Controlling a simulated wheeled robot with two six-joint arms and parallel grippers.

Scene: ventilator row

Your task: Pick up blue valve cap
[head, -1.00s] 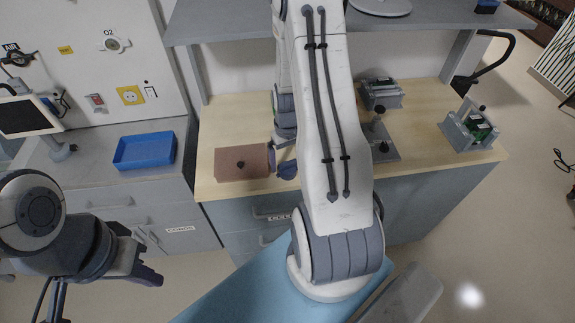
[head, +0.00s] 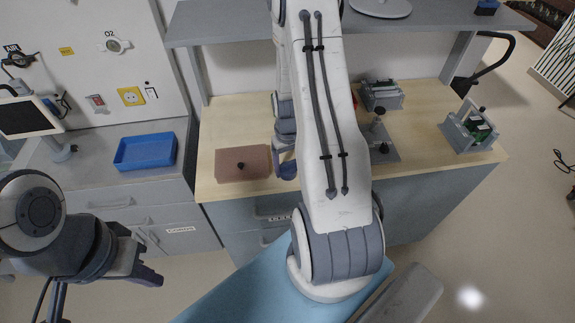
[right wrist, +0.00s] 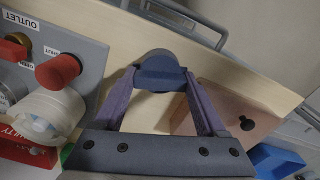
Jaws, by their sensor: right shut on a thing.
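The blue valve cap (right wrist: 157,74) is a dark blue round piece with a grey top. In the right wrist view it sits between the tips of my right gripper (right wrist: 160,82), which is shut on it. In the head view my right gripper (head: 285,165) is low over the wooden bench, just right of the brown board, partly hidden by my own arm. I cannot tell whether the cap touches the bench. My left gripper (head: 150,274) hangs over the floor at lower left, away from the bench; its finger opening is unclear.
A blue tray (head: 146,151) stands on the grey counter at left. Grey devices stand at the back (head: 383,95) and right (head: 468,130). The right wrist view shows red knobs (right wrist: 58,71) and a white cylinder (right wrist: 50,113).

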